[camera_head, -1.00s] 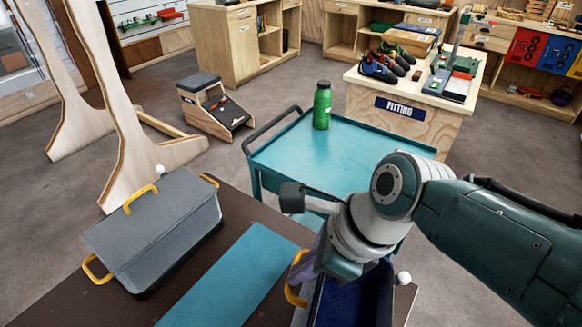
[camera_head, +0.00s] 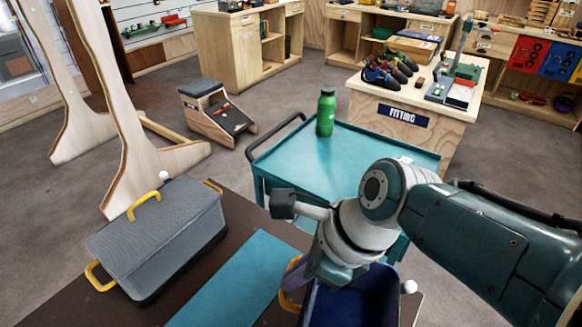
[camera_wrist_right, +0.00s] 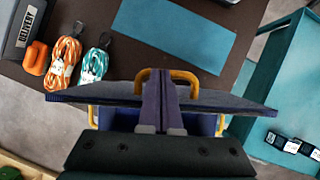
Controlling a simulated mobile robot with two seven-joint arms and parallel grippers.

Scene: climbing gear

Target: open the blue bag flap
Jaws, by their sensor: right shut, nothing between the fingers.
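The blue bag (camera_head: 350,305) is at the lower right of the head view, partly behind my right arm. Its dark blue inside shows from above. Its flap stands tilted up at the left side, with a yellow handle (camera_head: 290,288) on it. In the right wrist view the flap (camera_wrist_right: 235,98) is a wide dark band seen nearly edge-on, with the orange-yellow handle beyond it. My right gripper (camera_wrist_right: 160,76) is shut and empty, its fingers in front of the flap; whether they touch it I cannot tell. My left gripper is out of view.
A grey bag (camera_head: 160,235) with yellow handles stands left on the brown table, beside a teal mat (camera_head: 235,280). Rope coils (camera_wrist_right: 65,62) lie on the table. A teal trolley (camera_head: 350,155) with a green bottle (camera_head: 326,112) stands behind.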

